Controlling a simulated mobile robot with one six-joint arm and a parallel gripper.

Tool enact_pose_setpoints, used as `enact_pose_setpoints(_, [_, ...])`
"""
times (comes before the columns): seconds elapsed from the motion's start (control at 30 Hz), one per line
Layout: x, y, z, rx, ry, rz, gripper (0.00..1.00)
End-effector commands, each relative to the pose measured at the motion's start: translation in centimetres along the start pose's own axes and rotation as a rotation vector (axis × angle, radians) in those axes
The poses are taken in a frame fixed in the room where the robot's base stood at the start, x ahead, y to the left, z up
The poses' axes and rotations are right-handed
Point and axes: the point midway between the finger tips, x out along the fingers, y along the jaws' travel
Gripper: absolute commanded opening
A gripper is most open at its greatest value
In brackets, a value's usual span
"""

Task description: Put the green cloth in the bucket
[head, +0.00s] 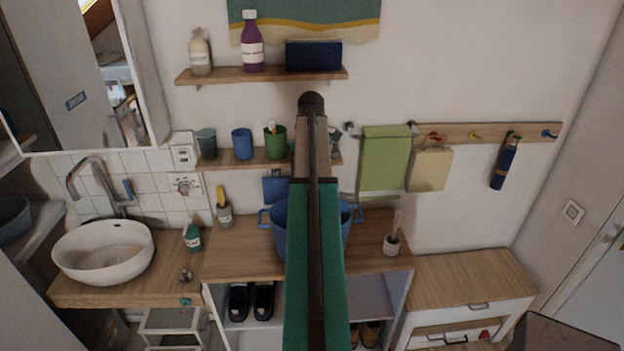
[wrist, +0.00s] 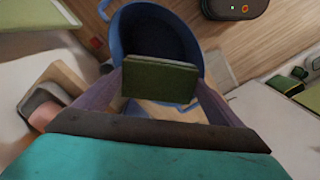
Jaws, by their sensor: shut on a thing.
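My gripper (wrist: 160,84) is shut on the green cloth (wrist: 160,76), a dark green folded piece between the two fingers in the wrist view. The blue bucket (wrist: 132,24) is just beyond the cloth there, its dark inside open to view. The cloth overlaps the near part of the bucket in the picture; I cannot tell how high it is above the rim. In the head view the bucket (head: 279,222) stands on the wooden cabinet top, its middle hidden by my arm. My gripper and the cloth are hidden there.
A potted brush (head: 392,243) stands right of the bucket, and a grey holder (head: 224,213) left of it. A shelf with cups (head: 242,144) is on the wall above. A light green towel (head: 385,160) hangs from the rail. A white basin (head: 103,252) is at left.

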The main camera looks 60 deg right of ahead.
Motion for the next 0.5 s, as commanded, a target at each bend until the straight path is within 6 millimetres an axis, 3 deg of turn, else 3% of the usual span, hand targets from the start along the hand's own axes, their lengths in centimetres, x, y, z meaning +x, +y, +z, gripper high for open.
enact_pose_setpoints(0.5, [2.9, 0.2, 0.3, 0.004, -0.001, -0.001, 0.79])
